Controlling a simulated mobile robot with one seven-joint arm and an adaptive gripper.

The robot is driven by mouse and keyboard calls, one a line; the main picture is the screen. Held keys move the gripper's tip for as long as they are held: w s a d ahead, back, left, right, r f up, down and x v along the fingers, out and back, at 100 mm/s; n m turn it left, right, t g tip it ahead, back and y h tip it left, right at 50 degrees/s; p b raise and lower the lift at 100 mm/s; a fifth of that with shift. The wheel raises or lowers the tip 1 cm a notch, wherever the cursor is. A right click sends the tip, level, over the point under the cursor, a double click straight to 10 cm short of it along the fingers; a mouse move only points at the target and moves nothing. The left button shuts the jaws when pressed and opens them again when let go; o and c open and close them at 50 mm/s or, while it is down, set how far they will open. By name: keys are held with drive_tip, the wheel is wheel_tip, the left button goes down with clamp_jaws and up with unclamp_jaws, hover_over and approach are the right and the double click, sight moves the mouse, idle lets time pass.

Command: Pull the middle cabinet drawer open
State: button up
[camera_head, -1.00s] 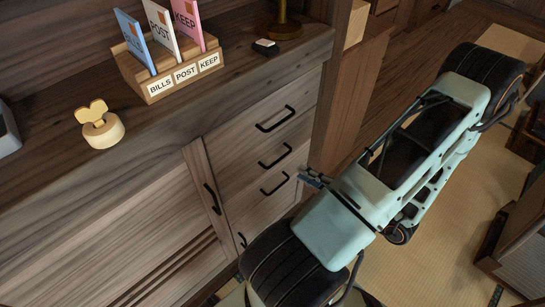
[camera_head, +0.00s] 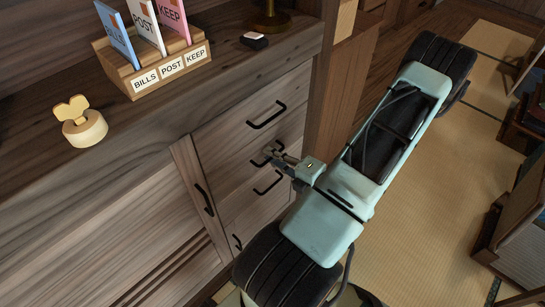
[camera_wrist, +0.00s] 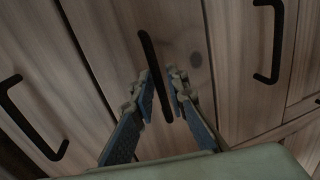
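The wooden cabinet has stacked drawers with black bar handles, and they look shut in the head view. My gripper (camera_head: 272,153) is at the second handle from the top (camera_head: 264,160), partly covering it. In the wrist view this black handle (camera_wrist: 147,50) runs between the two blue-padded fingers of my gripper (camera_wrist: 162,80). The fingers stand apart, one on each side of the bar, with a gap visible to it. Whether the tips have reached the bar's depth is hard to tell.
The top drawer handle (camera_head: 267,115) is above and another handle (camera_head: 268,183) is close below. A door handle (camera_head: 204,200) is to the left. On the cabinet top stand a letter holder (camera_head: 160,77) and a wooden figure (camera_head: 85,128). A wooden post (camera_head: 328,95) is close right.

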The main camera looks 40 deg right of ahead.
clamp_jaws()
drive_tip(key=shift+s, duration=0.15)
